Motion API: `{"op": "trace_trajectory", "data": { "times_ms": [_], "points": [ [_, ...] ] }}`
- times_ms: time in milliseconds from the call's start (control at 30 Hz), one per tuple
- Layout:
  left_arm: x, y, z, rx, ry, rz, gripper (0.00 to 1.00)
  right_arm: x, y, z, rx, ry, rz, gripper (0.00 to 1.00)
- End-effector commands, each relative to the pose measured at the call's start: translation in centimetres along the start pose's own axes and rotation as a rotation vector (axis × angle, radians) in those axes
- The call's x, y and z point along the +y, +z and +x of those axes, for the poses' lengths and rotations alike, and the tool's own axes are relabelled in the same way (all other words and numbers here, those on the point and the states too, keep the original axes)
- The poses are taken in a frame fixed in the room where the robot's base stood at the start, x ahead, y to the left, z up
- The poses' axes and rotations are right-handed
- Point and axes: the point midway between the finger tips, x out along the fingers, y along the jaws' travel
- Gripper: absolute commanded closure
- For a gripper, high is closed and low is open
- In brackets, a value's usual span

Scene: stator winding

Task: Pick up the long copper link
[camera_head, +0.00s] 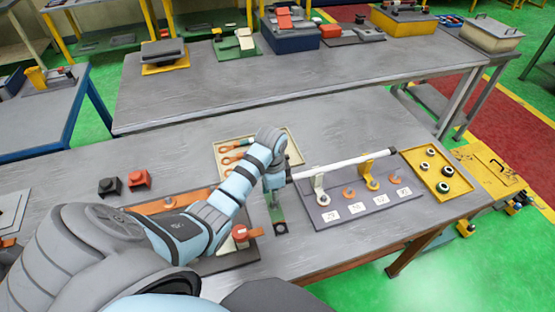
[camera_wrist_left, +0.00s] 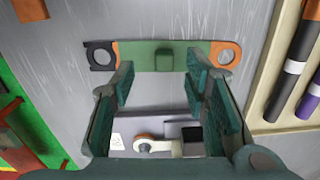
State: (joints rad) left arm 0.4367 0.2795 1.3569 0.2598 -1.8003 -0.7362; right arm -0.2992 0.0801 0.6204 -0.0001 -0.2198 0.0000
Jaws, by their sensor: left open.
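The long copper link (camera_wrist_left: 145,55) lies flat on the grey table in the left wrist view. It has a green middle with a small raised green block, a copper ring at the right end and a dark ring at the left end. In the head view the link (camera_head: 279,215) shows partly below my left gripper (camera_head: 273,190). In the left wrist view my left gripper (camera_wrist_left: 160,82) is open and empty, its fingertips at either side of the green block. I cannot tell the height gap. My right gripper is not in view.
A beige tray (camera_head: 299,158) with copper-ended pieces lies beyond the link. A grey plate (camera_head: 330,218) with posts, a white bar and labels lies to the right. A yellow tray (camera_head: 459,181) with rings stands farther right. A board with a red knob (camera_head: 240,233) lies close on the left.

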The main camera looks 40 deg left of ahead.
Motion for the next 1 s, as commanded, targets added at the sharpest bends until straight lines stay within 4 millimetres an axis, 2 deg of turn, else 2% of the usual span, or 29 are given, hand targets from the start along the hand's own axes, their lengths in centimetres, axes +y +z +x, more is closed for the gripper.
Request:
{"op": "trace_trajectory", "data": {
  "times_ms": [100,200,267,467,733,1000],
  "points": [
    [-0.4,0.8,2.5,-0.004,0.003,-0.017,0.58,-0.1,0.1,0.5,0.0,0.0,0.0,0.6],
    [-0.4,0.6,4.5,0.0,0.0,-0.013,0.58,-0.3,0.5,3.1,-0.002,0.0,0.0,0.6],
    [-0.4,0.6,4.8,0.0,0.0,-0.013,0.58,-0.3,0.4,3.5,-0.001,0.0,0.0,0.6],
    [-0.3,0.5,4.3,-0.002,0.002,-0.011,0.58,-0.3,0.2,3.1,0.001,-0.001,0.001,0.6],
    [-0.4,0.5,4.2,-0.002,0.001,-0.011,1.0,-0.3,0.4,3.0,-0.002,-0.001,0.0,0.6],
    [-0.4,0.5,4.2,-0.001,0.0,-0.011,1.0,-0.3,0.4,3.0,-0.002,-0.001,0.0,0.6]
  ]
}}
